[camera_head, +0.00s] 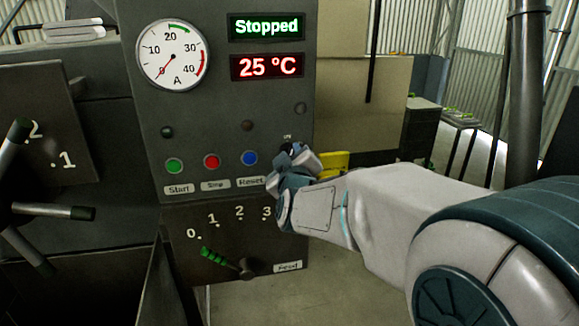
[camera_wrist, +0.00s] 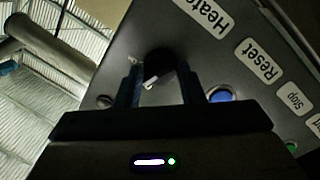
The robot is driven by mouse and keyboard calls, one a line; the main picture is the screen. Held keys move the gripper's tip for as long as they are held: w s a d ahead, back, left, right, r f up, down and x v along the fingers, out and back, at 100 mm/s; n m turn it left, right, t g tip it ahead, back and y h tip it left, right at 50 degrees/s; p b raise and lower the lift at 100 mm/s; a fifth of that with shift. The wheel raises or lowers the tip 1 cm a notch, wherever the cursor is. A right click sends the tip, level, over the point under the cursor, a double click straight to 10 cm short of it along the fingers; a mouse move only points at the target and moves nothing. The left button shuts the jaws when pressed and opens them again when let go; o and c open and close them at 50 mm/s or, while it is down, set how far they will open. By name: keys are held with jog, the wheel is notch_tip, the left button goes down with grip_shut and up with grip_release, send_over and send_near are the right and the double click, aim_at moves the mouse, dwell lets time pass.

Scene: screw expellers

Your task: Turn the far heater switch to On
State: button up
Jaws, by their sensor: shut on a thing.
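The heater switch is a dark round knob (camera_wrist: 158,66) on the grey panel, beside the "Heater" label (camera_wrist: 203,12) in the wrist view. My gripper (camera_wrist: 156,82) is shut on the knob, with one finger on each side of it. A small pale mark shows on or beside the knob between the fingers. In the head view my gripper (camera_head: 290,162) is at the panel's right edge, right of the blue Reset button, and hides most of the switch. Which setting the knob points to cannot be read.
The panel has green Start (camera_head: 174,166), red Stop (camera_head: 212,161) and blue Reset (camera_head: 249,158) buttons close to my gripper. A display (camera_head: 266,27) reads "Stopped" and another (camera_head: 267,66) reads "25 °C". A feed lever (camera_head: 228,262) is below.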

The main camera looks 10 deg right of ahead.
jog(key=shift+f+m+g+y+b, duration=0.1)
jog(key=shift+m+g+y+b, duration=0.15)
jog(key=shift+m+b, duration=1.65)
jog(key=shift+f+m+g+y+b, duration=0.15)
jog(key=shift+m+y+b, duration=0.1)
jog(key=shift+m+b, duration=1.65)
jog(key=shift+r+m, duration=0.15)
jog(key=shift+m, duration=0.15)
jog(key=o, duration=1)
jog(key=shift+c, duration=0.2)
jog(key=shift+r, duration=0.1)
